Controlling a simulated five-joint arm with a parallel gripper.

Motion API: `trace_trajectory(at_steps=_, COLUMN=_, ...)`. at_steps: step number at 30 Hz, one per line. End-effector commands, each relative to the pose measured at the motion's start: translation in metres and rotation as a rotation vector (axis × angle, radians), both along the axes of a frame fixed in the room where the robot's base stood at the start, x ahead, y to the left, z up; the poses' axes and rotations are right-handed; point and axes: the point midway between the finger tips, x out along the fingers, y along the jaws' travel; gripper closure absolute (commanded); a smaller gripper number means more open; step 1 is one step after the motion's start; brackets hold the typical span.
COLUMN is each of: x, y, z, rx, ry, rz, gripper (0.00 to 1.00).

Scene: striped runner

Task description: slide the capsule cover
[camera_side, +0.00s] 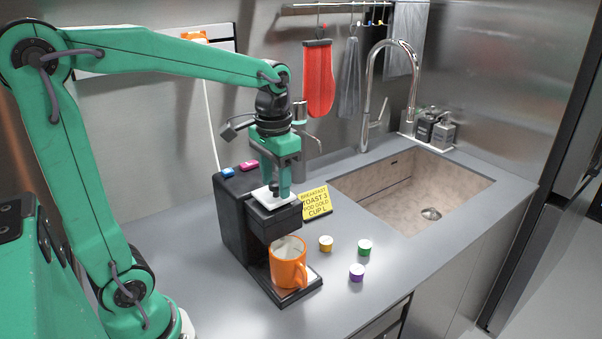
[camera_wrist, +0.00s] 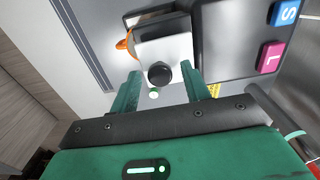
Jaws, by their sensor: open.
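The capsule cover (camera_side: 260,196) is a pale, flat plate on top of the black coffee machine (camera_side: 232,225). In the wrist view the cover (camera_wrist: 172,47) carries a round black knob (camera_wrist: 160,74). My gripper (camera_side: 278,190) points down at the cover in the side view. In the wrist view my gripper (camera_wrist: 161,72) is open, with one green finger on each side of the knob and a visible gap to it on both sides. The knob is hidden behind the fingers in the side view. An orange mug (camera_side: 287,264) stands on the machine's drip tray (camera_side: 305,289).
Yellow (camera_side: 325,243), green (camera_side: 364,247) and purple (camera_side: 357,272) capsules lie on the grey counter right of the machine. A yellow note (camera_side: 316,203) stands beside it. Blue (camera_side: 227,172) and pink (camera_side: 249,165) buttons sit on its top. A sink (camera_side: 410,188) is further right.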

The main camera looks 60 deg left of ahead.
Motion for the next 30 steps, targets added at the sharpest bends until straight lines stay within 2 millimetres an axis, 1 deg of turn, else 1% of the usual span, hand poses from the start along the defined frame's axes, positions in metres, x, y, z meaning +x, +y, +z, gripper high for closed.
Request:
trace_trajectory(at_steps=2, x=0.000, y=0.000, z=0.000, rx=0.000, ry=0.000, rz=0.000, gripper=0.53)
trace_trajectory(at_steps=3, x=0.000, y=0.000, z=0.000, rx=0.000, ry=0.000, rz=0.000, gripper=0.61)
trace_trajectory(at_steps=5, x=0.000, y=0.000, z=0.000, rx=0.000, ry=0.000, rz=0.000, gripper=0.73)
trace_trajectory(at_steps=6, x=0.000, y=0.000, z=0.000, rx=0.000, ry=0.000, rz=0.000, gripper=0.81)
trace_trajectory(at_steps=9, x=0.000, y=0.000, z=0.000, rx=0.000, ry=0.000, rz=0.000, gripper=1.00)
trace_trajectory(at_steps=14, x=0.000, y=0.000, z=0.000, rx=0.000, ry=0.000, rz=0.000, gripper=1.00)
trace_trajectory(at_steps=19, x=0.000, y=0.009, z=0.001, rx=0.000, ry=0.000, rz=0.003, gripper=1.00)
trace_trajectory(at_steps=30, x=-0.001, y=0.052, z=0.001, rx=0.000, ry=-0.001, rz=0.004, gripper=1.00)
